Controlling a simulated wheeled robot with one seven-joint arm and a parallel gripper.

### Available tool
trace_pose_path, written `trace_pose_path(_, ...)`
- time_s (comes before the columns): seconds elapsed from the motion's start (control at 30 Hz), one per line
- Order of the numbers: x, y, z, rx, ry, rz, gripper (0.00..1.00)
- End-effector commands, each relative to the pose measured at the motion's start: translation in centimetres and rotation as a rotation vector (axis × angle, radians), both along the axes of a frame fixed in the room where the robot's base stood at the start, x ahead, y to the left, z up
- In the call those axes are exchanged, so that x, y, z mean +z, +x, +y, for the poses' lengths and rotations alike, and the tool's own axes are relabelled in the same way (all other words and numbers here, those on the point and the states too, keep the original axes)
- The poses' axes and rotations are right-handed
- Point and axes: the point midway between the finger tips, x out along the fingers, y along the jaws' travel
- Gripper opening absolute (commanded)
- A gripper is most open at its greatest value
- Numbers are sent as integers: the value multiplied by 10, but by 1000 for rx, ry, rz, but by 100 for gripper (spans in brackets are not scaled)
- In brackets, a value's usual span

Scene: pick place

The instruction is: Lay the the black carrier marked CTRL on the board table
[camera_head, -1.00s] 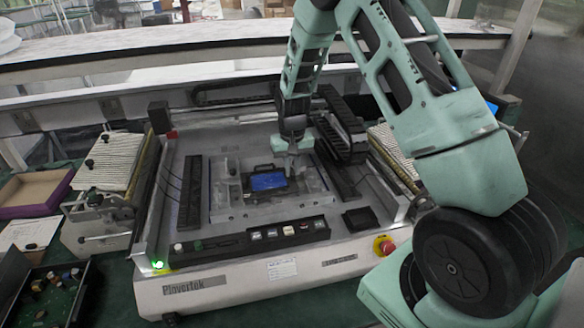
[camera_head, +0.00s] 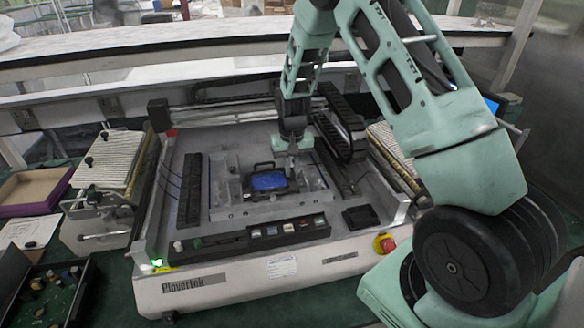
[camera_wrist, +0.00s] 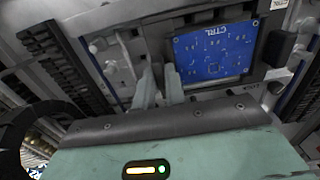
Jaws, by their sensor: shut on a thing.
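The black carrier (camera_head: 263,166) holds a blue circuit board and sits over the middle of the light grey board table (camera_head: 228,212) in the machine. In the wrist view, the carrier's dark frame (camera_wrist: 222,90) surrounds the blue board, and CTRL reads upside down at its top edge. My gripper (camera_head: 291,172) comes down from above at the carrier's right side. In the wrist view, my gripper (camera_wrist: 163,80) is shut on the carrier's edge, with its fingers close together. The fingers partly hide the gripped edge. I cannot tell whether the carrier touches the table.
A black button panel (camera_head: 270,236) and a red stop knob (camera_head: 386,245) line the machine's front. A ribbed feeder (camera_head: 108,158) and a tray of parts (camera_head: 55,290) are at the left.

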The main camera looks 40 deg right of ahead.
Motion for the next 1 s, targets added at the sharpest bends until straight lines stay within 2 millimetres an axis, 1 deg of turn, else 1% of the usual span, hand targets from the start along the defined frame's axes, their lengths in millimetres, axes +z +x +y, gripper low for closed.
trace_pose_path(0.5, -9, 0, 0, 0, 0, -1, 0)
trace_pose_path(0.87, -9, 0, 0, 0, 0, -1, 0)
trace_pose_path(0.9, -9, 0, 0, 0, 0, -1, 20)
trace_pose_path(0.97, -9, 0, 0, 0, 0, 0, 37)
trace_pose_path(1.0, -9, 0, 0, 0, 0, 0, 38)
